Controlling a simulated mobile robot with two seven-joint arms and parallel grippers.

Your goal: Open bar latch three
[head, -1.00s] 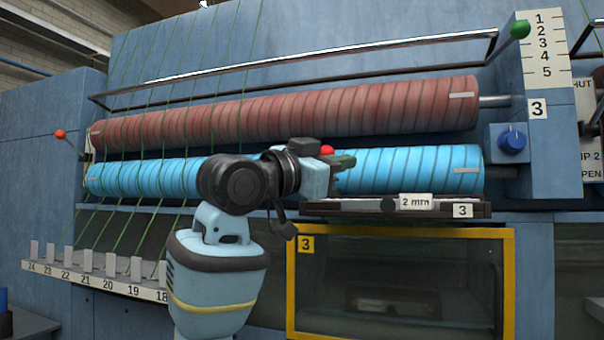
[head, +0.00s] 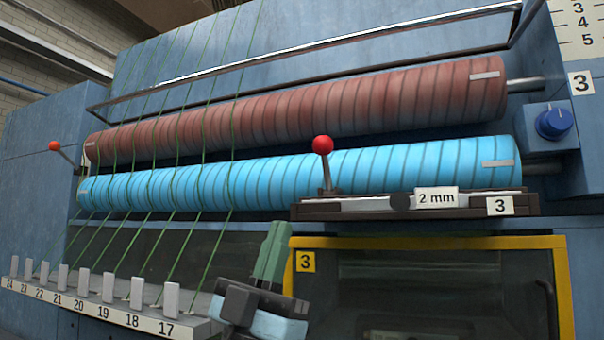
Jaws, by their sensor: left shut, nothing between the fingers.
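Bar latch three, as I read it, is the dark bar assembly (head: 365,206) below the blue roller. It bears a "2 mm" label (head: 436,198) and a "3" plate (head: 500,206). A thin lever with a red ball knob (head: 322,145) stands nearly upright near its left end. My left gripper (head: 274,230) has green fingers, shut and empty, pointing up. It is below and left of the knob, apart from it in the picture, near the yellow frame's left edge. My right gripper is not in view.
A blue roller (head: 270,181) and a reddish roller (head: 300,112) lie above the bar. A yellow-framed window (head: 430,242) marked 3 is below. A numbered ledge (head: 150,327) with white tabs and green strands is at lower left. A blue dial (head: 554,123) is at right.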

